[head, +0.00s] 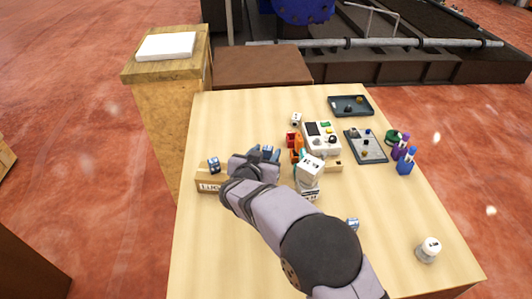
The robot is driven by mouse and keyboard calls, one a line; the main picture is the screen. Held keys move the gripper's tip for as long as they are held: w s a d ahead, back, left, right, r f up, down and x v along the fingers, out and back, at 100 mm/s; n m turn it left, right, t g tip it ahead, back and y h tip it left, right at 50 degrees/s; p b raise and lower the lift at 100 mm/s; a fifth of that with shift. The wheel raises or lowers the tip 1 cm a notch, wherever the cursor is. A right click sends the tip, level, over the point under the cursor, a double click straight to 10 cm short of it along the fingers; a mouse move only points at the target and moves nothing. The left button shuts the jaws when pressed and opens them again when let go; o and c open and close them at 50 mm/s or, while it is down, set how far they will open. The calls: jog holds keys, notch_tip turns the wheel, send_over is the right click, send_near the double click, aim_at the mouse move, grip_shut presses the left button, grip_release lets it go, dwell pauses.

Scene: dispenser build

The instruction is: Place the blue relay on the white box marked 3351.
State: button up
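Several small blue-and-white blocks that look like relays are on the table. One blue block (214,165) sits on top of the light wooden box at the left. More blue (266,151) shows just beyond my gripper (254,163). Another blue block (352,225) is right of my arm, partly hidden. My gripper is low over the left-middle of the table; its fingertips are too small and covered to tell whether they hold anything. A white box with dark marks (311,169) stands right of my gripper, behind my forearm. I cannot read 3351 on any white box.
The wooden box (207,187) has dark lettering, partly hidden by my arm. A white device (322,139), orange parts (294,140), dark trays (335,107) and blue and purple bottles (405,163) fill the far right. A white jar (429,250) stands front right. The front left table is clear.

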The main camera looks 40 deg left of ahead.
jog(key=shift+r, duration=0.15)
jog(key=shift+r+p, duration=0.15)
jog(key=shift+p, duration=0.35)
jog(key=shift+s+d+b, duration=0.1)
jog(key=shift+s+b, duration=0.25)
jog(key=shift+b, duration=0.1)
jog(key=b+v, duration=0.4)
jog(key=v, duration=0.7)
jog(key=shift+d+b, duration=0.15)
jog(key=shift+b, duration=0.25)
